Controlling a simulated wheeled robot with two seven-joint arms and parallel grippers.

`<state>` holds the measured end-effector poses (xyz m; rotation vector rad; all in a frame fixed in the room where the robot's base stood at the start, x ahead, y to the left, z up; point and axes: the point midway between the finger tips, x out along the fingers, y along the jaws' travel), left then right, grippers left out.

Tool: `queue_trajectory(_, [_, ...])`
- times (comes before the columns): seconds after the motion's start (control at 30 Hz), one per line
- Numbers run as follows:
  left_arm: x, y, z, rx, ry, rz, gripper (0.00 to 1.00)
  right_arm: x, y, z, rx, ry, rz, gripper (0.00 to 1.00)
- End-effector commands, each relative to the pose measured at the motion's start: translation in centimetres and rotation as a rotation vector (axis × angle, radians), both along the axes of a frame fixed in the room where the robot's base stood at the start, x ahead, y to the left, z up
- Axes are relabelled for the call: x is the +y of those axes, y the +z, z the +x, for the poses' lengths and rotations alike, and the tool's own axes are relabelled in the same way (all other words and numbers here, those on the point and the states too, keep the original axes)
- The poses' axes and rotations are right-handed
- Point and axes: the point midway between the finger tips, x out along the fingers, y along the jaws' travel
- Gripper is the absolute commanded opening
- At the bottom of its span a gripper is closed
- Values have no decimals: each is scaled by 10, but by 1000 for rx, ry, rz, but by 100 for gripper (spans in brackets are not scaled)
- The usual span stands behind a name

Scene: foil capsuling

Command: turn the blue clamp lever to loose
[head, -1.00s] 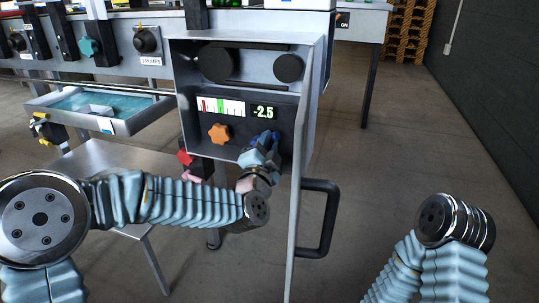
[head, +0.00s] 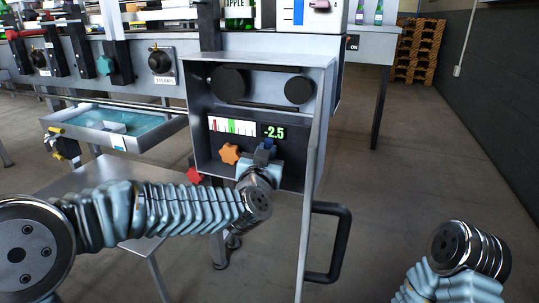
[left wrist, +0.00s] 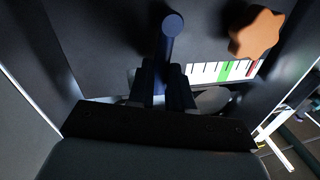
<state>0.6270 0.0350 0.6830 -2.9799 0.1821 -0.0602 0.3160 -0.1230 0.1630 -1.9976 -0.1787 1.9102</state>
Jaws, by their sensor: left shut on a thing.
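The blue clamp lever (left wrist: 171,28) shows in the left wrist view as a dark blue bar with a round end, standing out from the dark panel. My left gripper (left wrist: 162,88) has a finger on each side of the bar and is shut on it. In the head view the left gripper (head: 264,157) is inside the open grey box, just below the -2.5 display (head: 273,131). It hides most of the lever there; only a little dark blue shows. My right gripper is out of view; only part of my right arm shows at the lower right.
An orange star knob (head: 230,153) is left of the gripper, under a red-green scale (head: 232,126). A red knob (head: 194,175) is lower left. Two black rollers and a belt are above. The open box door (head: 312,200) with a black handle (head: 335,240) stands close on the right.

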Motion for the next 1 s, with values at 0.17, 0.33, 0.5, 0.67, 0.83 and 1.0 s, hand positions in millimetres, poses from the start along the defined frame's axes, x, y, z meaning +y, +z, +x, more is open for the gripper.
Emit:
queue_trajectory(0.17, [3, 0, 1, 17, 1, -51, 0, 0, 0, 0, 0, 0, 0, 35])
queue_trajectory(0.33, [4, 0, 1, 25, 0, -72, 0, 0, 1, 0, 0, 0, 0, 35])
queue_trajectory(0.5, [4, 0, 1, 26, 0, -76, 0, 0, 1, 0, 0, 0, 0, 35])
queue_trajectory(0.67, [4, 0, 1, 26, 0, -75, 0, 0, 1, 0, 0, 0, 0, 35])
queue_trajectory(0.83, [4, 0, 1, 26, 0, -74, 36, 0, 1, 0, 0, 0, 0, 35])
queue_trajectory(1.0, [4, 0, 1, 25, 0, -74, 45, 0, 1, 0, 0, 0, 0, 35])
